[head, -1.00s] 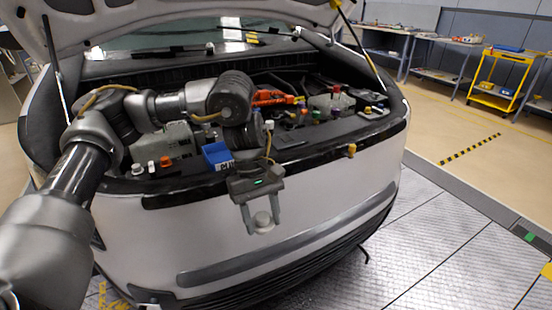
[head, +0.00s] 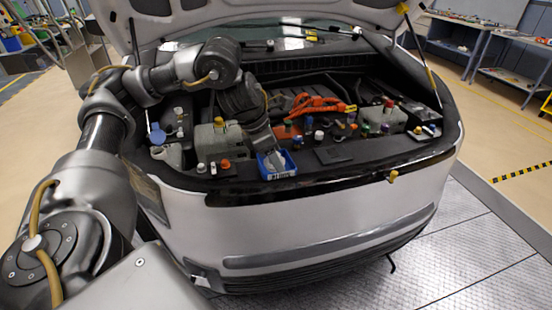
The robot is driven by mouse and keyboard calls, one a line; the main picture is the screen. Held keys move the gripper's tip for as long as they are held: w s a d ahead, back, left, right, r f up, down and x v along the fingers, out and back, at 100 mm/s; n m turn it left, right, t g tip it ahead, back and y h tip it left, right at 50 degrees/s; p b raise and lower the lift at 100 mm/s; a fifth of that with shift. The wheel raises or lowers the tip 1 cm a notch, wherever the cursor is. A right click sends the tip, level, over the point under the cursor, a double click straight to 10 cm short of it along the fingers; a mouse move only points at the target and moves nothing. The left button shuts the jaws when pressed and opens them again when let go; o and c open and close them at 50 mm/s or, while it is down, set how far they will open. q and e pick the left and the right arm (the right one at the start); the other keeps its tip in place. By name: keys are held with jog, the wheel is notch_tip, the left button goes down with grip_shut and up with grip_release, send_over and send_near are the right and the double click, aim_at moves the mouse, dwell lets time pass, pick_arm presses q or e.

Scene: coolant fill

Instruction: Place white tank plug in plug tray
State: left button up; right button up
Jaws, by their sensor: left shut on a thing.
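The plug tray (head: 281,174) is a small blue open tray with a white label, standing on the front edge of the engine bay. My left gripper (head: 274,161) reaches down from the left arm with its fingertips at the tray's opening. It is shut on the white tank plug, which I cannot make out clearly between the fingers. Whether the plug touches the tray floor I cannot tell. My right gripper is not in view.
Orange cables (head: 318,104) and several coloured caps lie behind and right. The raised hood (head: 250,16) hangs above.

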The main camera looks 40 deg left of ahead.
pick_arm(q)
jog(key=shift+a+r, duration=0.2)
jog(key=shift+w+a+f+n, duration=0.25)
jog(key=shift+w+n, duration=0.05)
jog(key=w+a+f, duration=0.2)
jog(key=w, duration=0.1)
jog(key=w+a+f, duration=0.5)
jog(key=w+f, duration=0.1)
jog(key=shift+w+a+f+b, duration=0.2)
jog(key=shift+w+b, duration=0.15)
jog(key=shift+w, duration=0.05)
jog(key=shift+w+a+f, duration=0.15)
jog(key=shift+w+f, duration=0.1)
jog(key=shift+f, duration=0.1)
notch_tip(320, 180, down, 3)
jog(key=shift+w+a+r+p, duration=0.1)
jog(key=shift+w+a+p, duration=0.05)
jog(key=shift+p, duration=0.5)
jog(key=shift+f, duration=0.4)
